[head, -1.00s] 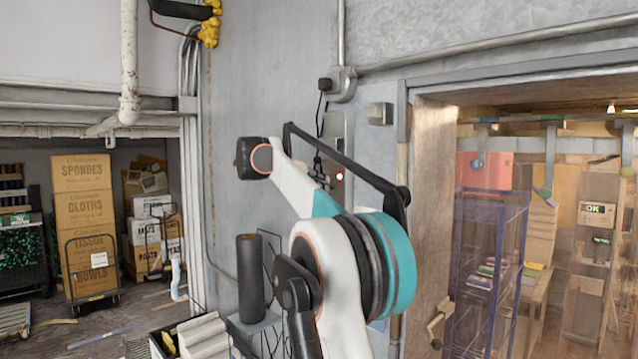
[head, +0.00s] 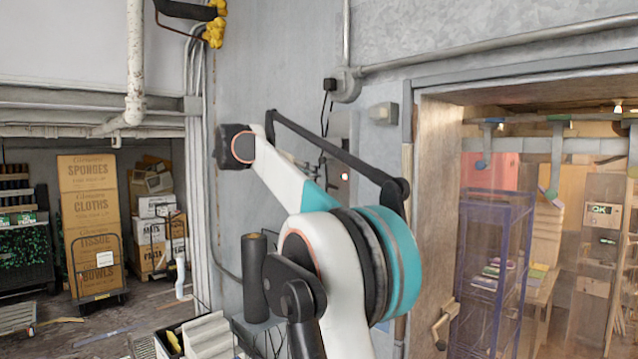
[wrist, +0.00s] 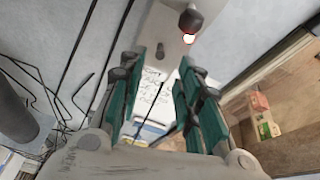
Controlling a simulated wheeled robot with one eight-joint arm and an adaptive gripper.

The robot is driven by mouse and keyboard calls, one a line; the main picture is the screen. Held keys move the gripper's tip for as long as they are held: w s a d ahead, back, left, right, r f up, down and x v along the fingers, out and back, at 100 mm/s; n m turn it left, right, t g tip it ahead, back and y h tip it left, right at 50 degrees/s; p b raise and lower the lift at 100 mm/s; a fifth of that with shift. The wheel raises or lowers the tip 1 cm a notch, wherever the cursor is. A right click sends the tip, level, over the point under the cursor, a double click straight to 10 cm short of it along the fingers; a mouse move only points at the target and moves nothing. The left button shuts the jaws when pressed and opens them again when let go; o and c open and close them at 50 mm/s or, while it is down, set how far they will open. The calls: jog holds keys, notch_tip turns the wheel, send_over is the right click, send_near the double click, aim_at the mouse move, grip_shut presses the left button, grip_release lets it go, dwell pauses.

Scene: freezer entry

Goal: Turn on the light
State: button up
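A grey switch panel is fixed to the wall beside the doorway, partly hidden behind my arm in the head view. A small lit red-white lamp (head: 344,176) shows on it. In the wrist view the pale panel (wrist: 165,35) lies ahead of my gripper, with a dark red and black knob (wrist: 191,20) at the top and the glow beside it. A smaller grey knob (wrist: 159,52) sits lower on the panel. My gripper (wrist: 160,68) has its two green-sided fingers apart with nothing held between them. It is below the red knob in the picture and not seen touching it.
A wooden-framed doorway (head: 430,210) with a door handle (head: 441,325) is to the right. A dark cylinder (head: 254,278) stands by the wall, with cables near it in the wrist view. Stacked cartons (head: 90,225) stand far left. A small grey box (head: 383,113) is on the wall.

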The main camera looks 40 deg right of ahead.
jog(key=v, duration=0.5)
dwell(0.4)
jog(key=s+a+f+m+t+y+b, duration=0.2)
jog(key=s+a+f+m+y+b, duration=0.2)
jog(key=f, duration=2.3)
jog(key=s+a+f+m+t+y+b, duration=0.2)
jog(key=s+a+f+m+y+b, duration=0.3)
jog(key=s+a+f+m+b, duration=0.5)
jog(key=s+a+f+m+t+y+b, duration=0.2)
jog(key=s+a+f+m+y+b, duration=0.3)
jog(key=s+a+f+b, duration=1.3)
notch_tip(320, 180, down, 26)
jog(key=s+m+b, duration=0.2)
jog(key=b, duration=0.7)
jog(key=shift+s, duration=0.15)
jog(key=shift+d, duration=0.1)
